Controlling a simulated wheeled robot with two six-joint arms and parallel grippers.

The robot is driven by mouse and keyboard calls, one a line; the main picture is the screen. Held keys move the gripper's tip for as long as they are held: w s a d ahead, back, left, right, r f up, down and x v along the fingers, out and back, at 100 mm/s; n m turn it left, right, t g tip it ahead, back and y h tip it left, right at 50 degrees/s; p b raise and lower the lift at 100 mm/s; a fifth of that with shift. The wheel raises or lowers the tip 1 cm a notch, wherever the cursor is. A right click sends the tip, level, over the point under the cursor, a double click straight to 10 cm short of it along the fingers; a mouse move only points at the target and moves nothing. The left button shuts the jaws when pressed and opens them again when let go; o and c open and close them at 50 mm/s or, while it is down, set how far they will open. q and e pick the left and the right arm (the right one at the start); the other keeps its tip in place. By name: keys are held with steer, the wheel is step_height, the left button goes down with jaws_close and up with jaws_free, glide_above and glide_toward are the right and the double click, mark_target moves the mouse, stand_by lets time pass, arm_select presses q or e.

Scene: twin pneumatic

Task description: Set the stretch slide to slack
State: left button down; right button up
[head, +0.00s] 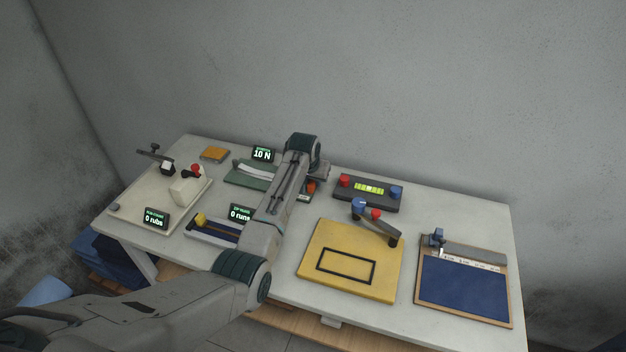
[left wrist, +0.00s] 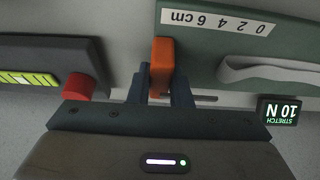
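The stretch slide's orange knob (left wrist: 162,62) stands at the end of a green board (left wrist: 208,60) marked 0 2 4 6 cm. In the head view the orange knob (head: 311,187) shows just below my left gripper (head: 318,172). In the left wrist view the two fingers of my left gripper (left wrist: 161,90) press close on both sides of the knob. A pale band (left wrist: 268,68) lies along the board. The stretch display (left wrist: 282,112) reads 10 N. My forearm hides part of the green board in the head view. My right gripper is not in view.
Right of the knob in the head view is a dark box (head: 366,193) with red and blue buttons. A yellow board (head: 345,265) and a blue pad (head: 463,285) lie nearer. A pale board with a lever (head: 190,185) and a blue tray (head: 212,231) are at left.

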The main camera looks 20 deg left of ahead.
arm_select(q)
steer(key=shift+a+r+p, duration=0.15)
steer(key=shift+a+p, duration=0.25)
steer(key=shift+a, duration=1.4)
steer(key=c, duration=1.3)
jaws_free()
steer(key=shift+d, duration=0.1)
